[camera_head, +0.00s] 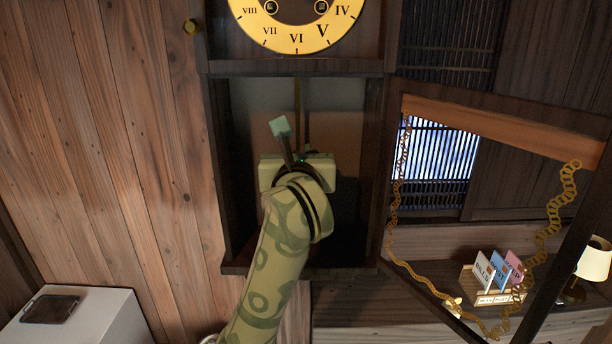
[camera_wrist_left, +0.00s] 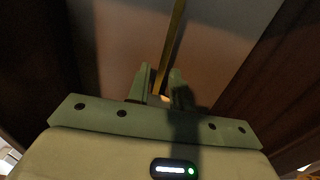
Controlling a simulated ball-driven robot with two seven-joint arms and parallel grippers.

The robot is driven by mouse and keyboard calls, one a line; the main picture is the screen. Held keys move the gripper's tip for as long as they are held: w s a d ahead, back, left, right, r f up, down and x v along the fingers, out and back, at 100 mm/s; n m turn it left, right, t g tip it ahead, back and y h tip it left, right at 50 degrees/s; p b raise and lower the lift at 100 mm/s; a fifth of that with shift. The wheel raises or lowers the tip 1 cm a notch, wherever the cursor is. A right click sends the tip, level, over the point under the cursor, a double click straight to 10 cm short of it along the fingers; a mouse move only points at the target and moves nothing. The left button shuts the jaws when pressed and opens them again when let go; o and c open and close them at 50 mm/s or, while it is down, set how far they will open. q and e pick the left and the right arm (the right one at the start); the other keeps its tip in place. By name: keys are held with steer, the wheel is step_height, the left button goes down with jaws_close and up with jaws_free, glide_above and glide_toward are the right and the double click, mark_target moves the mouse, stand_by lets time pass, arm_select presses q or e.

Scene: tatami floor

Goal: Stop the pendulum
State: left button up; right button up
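The tall wall clock has a gold dial (camera_head: 297,42) above a dark wooden case whose lower compartment is open. The pendulum's thin brass rod (camera_head: 297,93) hangs in that compartment and also shows in the left wrist view (camera_wrist_left: 176,35). My left gripper (camera_head: 293,130) is inside the compartment, around the lower visible part of the rod. In the left wrist view its two green fingers (camera_wrist_left: 161,84) stand on either side of the rod with a narrow gap; I see no clear contact. The pendulum's bob is hidden or out of view. My right gripper is not in view.
The clock's open door (camera_head: 500,120) stands out to the right, with gold chains (camera_head: 565,185) hanging near it. Dark case walls (camera_head: 240,170) bound the compartment closely. A shelf at lower right holds a card rack (camera_head: 495,297) and a lamp (camera_head: 592,262). A white box (camera_head: 100,315) is at lower left.

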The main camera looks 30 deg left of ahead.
arm_select(q)
steer(key=o, duration=0.7)
steer(key=shift+p+v, duration=0.35)
steer(key=shift+v, duration=0.55)
steer(key=p+v, duration=0.1)
steer(key=v, duration=0.6)
steer(key=shift+s+p, duration=0.2)
steer(key=shift+p, duration=0.15)
